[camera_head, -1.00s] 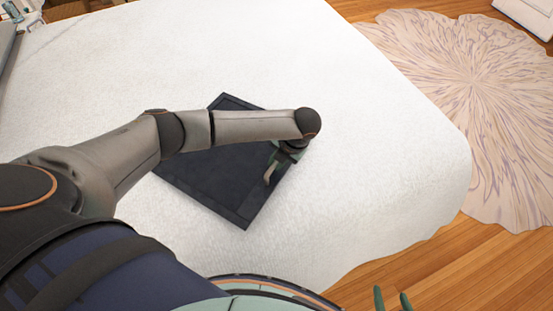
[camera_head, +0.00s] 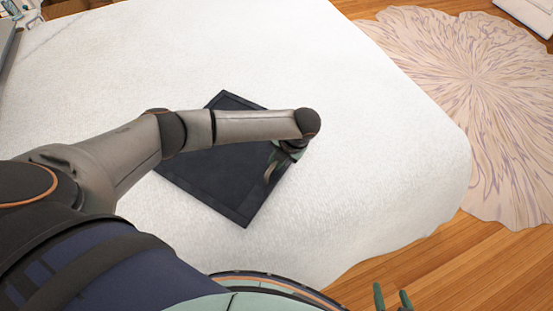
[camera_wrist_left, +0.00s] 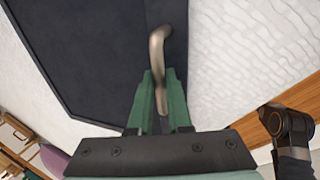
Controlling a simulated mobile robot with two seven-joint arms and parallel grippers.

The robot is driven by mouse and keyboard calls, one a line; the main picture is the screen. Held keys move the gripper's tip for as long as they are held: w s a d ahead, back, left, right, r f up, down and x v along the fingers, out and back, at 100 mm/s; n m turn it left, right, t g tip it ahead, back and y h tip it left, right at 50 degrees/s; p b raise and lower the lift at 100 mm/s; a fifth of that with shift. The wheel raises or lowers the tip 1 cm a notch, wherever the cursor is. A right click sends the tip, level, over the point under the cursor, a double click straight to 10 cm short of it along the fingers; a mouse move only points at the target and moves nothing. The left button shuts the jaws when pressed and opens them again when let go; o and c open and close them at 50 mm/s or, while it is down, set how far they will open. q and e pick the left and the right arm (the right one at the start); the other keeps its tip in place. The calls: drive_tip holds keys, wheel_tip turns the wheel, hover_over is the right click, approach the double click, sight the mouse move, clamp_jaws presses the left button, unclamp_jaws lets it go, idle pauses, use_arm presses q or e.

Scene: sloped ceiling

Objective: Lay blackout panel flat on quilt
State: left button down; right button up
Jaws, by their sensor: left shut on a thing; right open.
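The blackout panel (camera_head: 232,182) is a dark rectangular board with a raised border. It lies over the white quilt (camera_head: 370,150), looking about level; I cannot tell whether all of its underside touches. My left arm covers its middle in the head view. My left gripper (camera_head: 274,164) is at the panel's right side. In the left wrist view the panel (camera_wrist_left: 95,50) has a curved metal handle (camera_wrist_left: 157,45), and the left gripper's green fingers (camera_wrist_left: 160,88) are shut on it. My right gripper (camera_head: 392,299) is open and empty at the bottom edge, over the floor.
The quilt is clear around the panel. Its edge drops to the wooden floor (camera_head: 450,255) at the right and front. A round patterned rug (camera_head: 475,85) lies beyond the right edge. A white object (camera_head: 530,14) stands in the top right corner.

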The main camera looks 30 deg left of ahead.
use_arm(q)
drive_tip(key=c, duration=0.8)
unclamp_jaws()
drive_tip(key=shift+o, duration=0.2)
drive_tip(key=v, duration=1.2)
drive_tip(key=shift+r+p, duration=0.3)
drive_tip(key=shift+p, duration=0.15)
